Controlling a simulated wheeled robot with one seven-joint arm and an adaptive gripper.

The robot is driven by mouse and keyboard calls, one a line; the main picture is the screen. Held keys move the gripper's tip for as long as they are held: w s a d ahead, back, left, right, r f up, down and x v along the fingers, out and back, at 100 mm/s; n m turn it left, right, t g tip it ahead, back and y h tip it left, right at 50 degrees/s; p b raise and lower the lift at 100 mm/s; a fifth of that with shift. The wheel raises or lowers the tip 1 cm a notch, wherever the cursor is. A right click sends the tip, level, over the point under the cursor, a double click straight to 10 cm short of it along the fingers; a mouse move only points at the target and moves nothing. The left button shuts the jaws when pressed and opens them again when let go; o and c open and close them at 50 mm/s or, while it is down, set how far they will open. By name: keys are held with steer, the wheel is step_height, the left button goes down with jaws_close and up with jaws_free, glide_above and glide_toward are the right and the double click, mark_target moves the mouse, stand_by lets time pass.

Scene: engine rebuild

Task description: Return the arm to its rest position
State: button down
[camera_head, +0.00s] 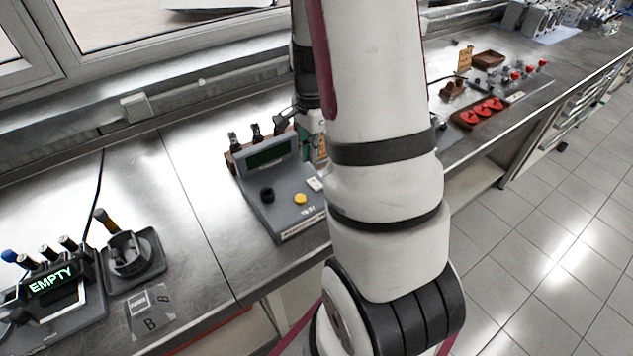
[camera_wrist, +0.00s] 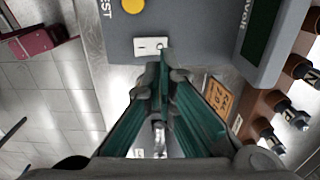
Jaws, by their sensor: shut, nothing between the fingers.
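My arm (camera_head: 380,110) rises through the middle of the head view and reaches over the steel bench. My gripper (camera_wrist: 165,75) shows in the wrist view with its green-lined fingers together and nothing between them. In that view it points at a grey test device near a white switch plate (camera_wrist: 151,46); I cannot tell whether it touches it. In the head view the arm hides most of the gripper. The grey test device (camera_head: 283,205) stands on the bench just left of the arm, with a dark screen, a black knob and a yellow button (camera_head: 300,199).
At the left are a device reading EMPTY (camera_head: 52,283), a dark holder with an upright tool (camera_head: 130,258) and a card marked B (camera_head: 150,312). At the right, a brown tray (camera_head: 478,112) holds red parts. The bench (camera_head: 185,200) between left and middle devices is clear.

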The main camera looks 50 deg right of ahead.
stand_by(0.3)
steer(key=a+r+n+t, duration=0.3)
steer(key=a+r+n, duration=0.7)
steer(key=a+r, duration=0.5)
steer(key=s+a+r+n+t, duration=0.2)
steer(key=s+a+r+n, duration=0.6)
steer(key=s+a+n, duration=0.1)
steer(key=shift+s+a+r+n+t, duration=0.25)
steer(key=shift+s+n, duration=0.25)
steer(key=shift+n, duration=0.4)
